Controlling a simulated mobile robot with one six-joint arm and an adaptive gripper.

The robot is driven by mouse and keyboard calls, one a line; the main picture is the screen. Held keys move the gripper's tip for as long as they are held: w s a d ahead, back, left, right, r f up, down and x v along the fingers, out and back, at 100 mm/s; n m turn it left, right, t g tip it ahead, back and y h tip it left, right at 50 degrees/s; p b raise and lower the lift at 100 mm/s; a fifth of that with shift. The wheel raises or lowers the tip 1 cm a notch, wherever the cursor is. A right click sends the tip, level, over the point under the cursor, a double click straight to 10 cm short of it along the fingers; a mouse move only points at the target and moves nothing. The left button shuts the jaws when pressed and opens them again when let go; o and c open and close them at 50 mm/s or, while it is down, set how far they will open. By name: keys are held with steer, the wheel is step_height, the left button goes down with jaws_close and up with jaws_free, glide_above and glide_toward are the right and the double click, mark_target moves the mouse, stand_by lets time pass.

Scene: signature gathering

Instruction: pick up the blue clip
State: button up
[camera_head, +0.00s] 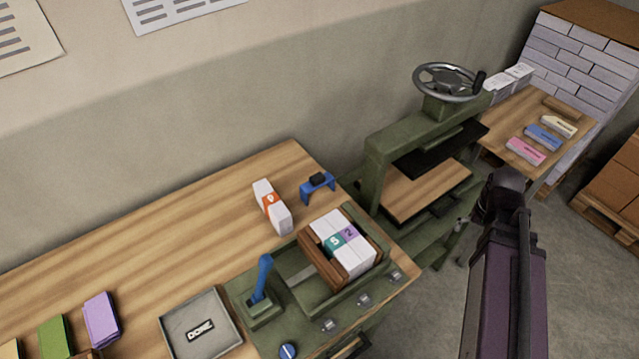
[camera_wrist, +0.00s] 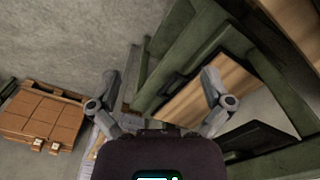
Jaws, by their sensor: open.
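The blue clip (camera_head: 318,186), a small blue arch-shaped piece with a black top, stands on the wooden workbench near its back right edge in the head view. It is just right of a white block with an orange label. I cannot make it out in the wrist view. My gripper (camera_wrist: 160,82) is open, with its two fingers spread wide and nothing between them. It points toward the green press and the floor, away from the clip. In the head view my arm is at the right, well apart from the clip; the fingers cannot be made out there.
The white block with orange label (camera_head: 271,207) stands close to the clip. A green fixture (camera_head: 262,312) holds a wooden cradle with numbered white blocks in front. The green press (camera_head: 378,165) with a handwheel stands to the right. Brown boxes (camera_wrist: 42,118) sit on a pallet.

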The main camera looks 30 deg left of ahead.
steer(key=w+a+r+n+p, duration=0.3)
steer(key=w+a, duration=0.2)
steer(key=a, duration=0.6)
step_height(320, 180, up, 5)
steer(key=n+p, duration=0.4)
steer(key=n, duration=0.4)
glide_above(317, 177)
steer(key=shift+s+a, duration=0.1)
steer(key=shift+s, duration=0.1)
steer(key=shift+f, duration=0.15)
step_height(317, 177, down, 8)
steer(key=b, duration=0.8)
steer(key=shift+f, duration=0.2)
steer(key=shift+w+f+b, duration=0.15)
steer(key=shift+f+b, duration=2.45)
steer(key=shift+b, duration=0.15)
